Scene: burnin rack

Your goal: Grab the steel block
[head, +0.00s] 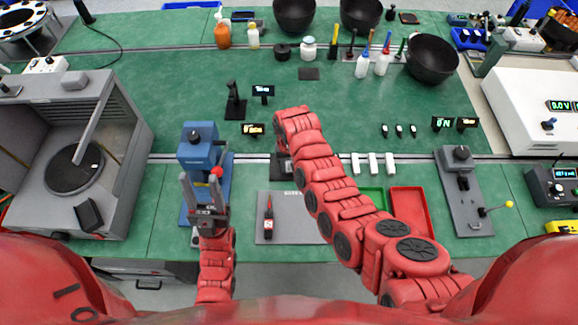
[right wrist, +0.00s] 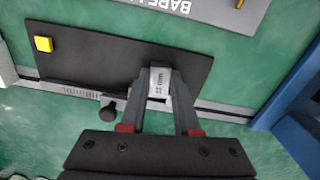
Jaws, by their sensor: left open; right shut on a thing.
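The steel block (right wrist: 160,82) is a small light-grey piece marked with a dark "mm" label. In the right wrist view it sits between the fingertips of my right gripper (right wrist: 161,74), which is shut on it. The block is over or on a dark plate (right wrist: 95,55) with a yellow button; I cannot tell if it touches the plate. In the head view the block and the right gripper are hidden behind my right arm. My left gripper (head: 202,182) is open and empty, in front of the blue device (head: 197,150) at the left.
A grey mat (head: 283,232) with a red-and-black tool lies at the front. Green and red trays (head: 410,205) lie right of my right arm. A grey fixture (head: 460,190) stands further right and an open grey machine (head: 110,195) at far left.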

